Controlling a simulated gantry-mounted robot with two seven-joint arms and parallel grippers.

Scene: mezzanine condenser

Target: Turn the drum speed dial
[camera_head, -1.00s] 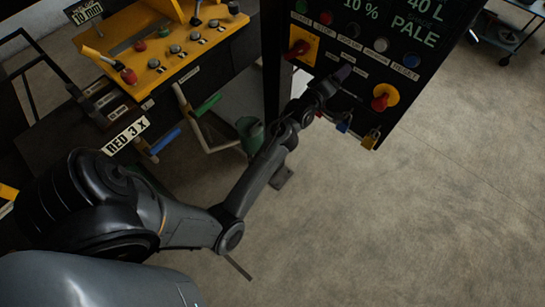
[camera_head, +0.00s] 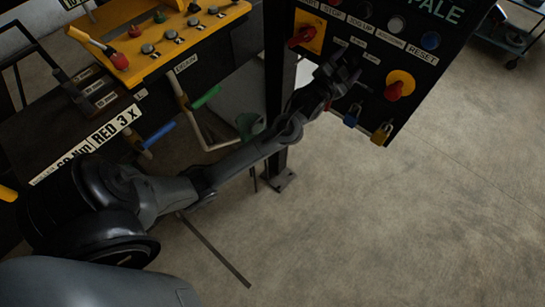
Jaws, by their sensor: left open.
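The black control panel (camera_head: 440,62) stands at upper right, cut off by the top edge. A red rotary knob on a yellow plate (camera_head: 303,37) is at its left. A red knob on a round yellow base (camera_head: 396,88) is at its lower right. The small labels are too blurred to show which control is the drum speed dial; a dial behind my gripper may be hidden. My left gripper (camera_head: 346,74) is open in front of the panel's lower middle, between the two red knobs. I cannot tell whether it touches the panel. My right gripper is out of view.
A yellow console (camera_head: 160,45) with knobs and levers is at upper left, above pipes with green and blue handles. The concrete floor (camera_head: 400,230) at lower right is clear.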

